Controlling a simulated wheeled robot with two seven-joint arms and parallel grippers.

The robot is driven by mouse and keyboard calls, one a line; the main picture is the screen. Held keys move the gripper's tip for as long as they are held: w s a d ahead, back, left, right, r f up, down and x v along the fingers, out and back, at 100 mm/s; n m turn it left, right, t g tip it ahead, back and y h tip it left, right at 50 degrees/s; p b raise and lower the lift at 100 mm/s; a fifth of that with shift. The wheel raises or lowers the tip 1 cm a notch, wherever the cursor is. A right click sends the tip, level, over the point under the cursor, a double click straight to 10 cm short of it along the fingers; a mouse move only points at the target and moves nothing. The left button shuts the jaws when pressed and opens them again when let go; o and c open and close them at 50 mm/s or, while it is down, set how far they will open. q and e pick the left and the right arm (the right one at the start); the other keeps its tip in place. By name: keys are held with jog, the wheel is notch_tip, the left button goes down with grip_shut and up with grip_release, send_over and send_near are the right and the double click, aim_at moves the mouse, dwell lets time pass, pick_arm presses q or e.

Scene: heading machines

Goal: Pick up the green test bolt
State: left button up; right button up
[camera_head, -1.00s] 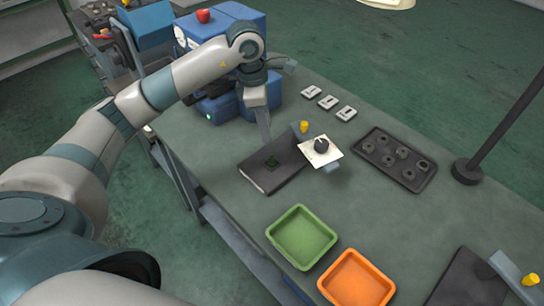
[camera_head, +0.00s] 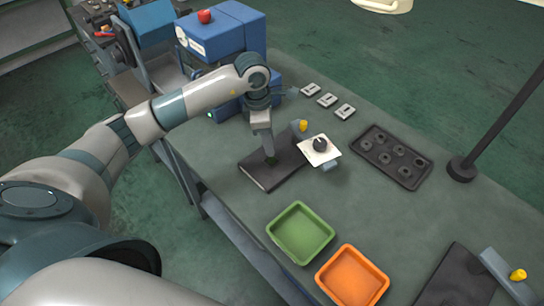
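The green test bolt (camera_head: 271,161) is a small dark green spot on a dark flat plate (camera_head: 262,179) on the bench. It is mostly hidden by my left gripper (camera_head: 269,152). The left gripper points down with its fingertips at the bolt. The fingers look like one narrow shape from here, so I cannot tell whether they are open or shut on it. My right gripper is not in view.
A white plate with a black knob (camera_head: 320,146) and a yellow knob (camera_head: 303,126) are close to the right. A dark tray of rings (camera_head: 390,158), a green bin (camera_head: 300,232), an orange bin (camera_head: 352,277) and a pole (camera_head: 497,125) stand on the bench. A blue machine (camera_head: 215,40) is behind.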

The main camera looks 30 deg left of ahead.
pick_arm(q)
jog(key=shift+s+d+f+p, duration=0.15)
jog(key=shift+f+p, duration=0.15)
jog(key=shift+p, duration=0.1)
jog(key=f, duration=0.1)
jog(key=f+p, duration=0.1)
jog(key=shift+d+f, duration=0.2)
jog(key=shift+f, duration=0.5)
jog(key=shift+c, duration=0.3)
grip_shut()
